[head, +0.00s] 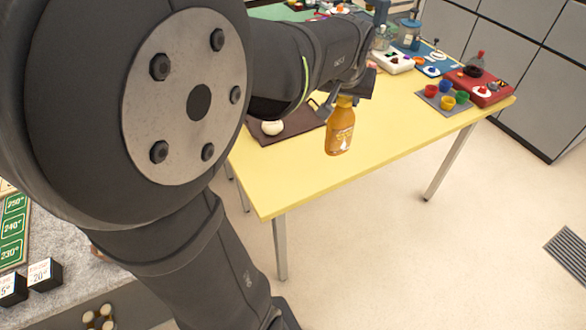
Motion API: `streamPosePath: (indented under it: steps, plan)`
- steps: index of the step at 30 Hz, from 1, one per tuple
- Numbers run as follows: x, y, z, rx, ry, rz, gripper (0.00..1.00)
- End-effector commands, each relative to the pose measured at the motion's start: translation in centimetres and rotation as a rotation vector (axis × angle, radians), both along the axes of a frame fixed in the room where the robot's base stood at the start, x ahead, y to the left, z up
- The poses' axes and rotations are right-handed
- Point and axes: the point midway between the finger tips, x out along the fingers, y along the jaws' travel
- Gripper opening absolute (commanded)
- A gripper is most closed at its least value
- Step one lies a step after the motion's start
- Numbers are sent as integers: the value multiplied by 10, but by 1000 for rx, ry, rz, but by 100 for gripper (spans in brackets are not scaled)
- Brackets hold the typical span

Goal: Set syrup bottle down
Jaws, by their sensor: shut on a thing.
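The syrup bottle (340,133) is amber-orange with a pale label and hangs roughly upright in the head view. My gripper (342,99) is shut on its top, at the neck or cap. The bottle shows in front of the yellow table (290,180), near its front edge. I cannot tell from this one view how far its base is from the tabletop. My arm hides part of the gripper and the left side of the table.
A brown mat (300,124) with a white round object (272,127) lies left of the bottle. A grey tray of coloured cups (428,98) and a red board (490,92) stand at the right. The yellow surface between them is clear. A grey counter (75,240) is at lower left.

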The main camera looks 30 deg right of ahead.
Motion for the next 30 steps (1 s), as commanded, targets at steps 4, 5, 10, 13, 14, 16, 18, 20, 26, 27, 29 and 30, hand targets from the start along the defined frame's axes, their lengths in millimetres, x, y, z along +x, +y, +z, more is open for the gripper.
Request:
streamPosePath:
  steps: [4, 5, 10, 13, 14, 16, 18, 20, 26, 27, 29, 30]
  plan:
    - [-15, 26, -7, -2, 0, 3, 0]
    - [-17, 30, -9, -2, 0, 3, 0]
    - [-21, 41, -14, -3, 0, 3, 0]
    - [-14, 45, -20, -2, 3, 6, 0]
    - [-10, 47, -23, -1, 2, 6, 0]
    - [0, 51, -29, -1, 3, 9, 0]
    - [12, 56, -37, 0, 3, 9, 0]
    - [23, 60, -44, 0, 3, 9, 0]
    - [62, 75, -69, -1, 4, 10, 0]
    - [67, 78, -72, -2, 2, 9, 0]
    - [75, 80, -77, -1, 3, 7, 0]
    - [78, 81, -79, -2, 2, 5, 0]
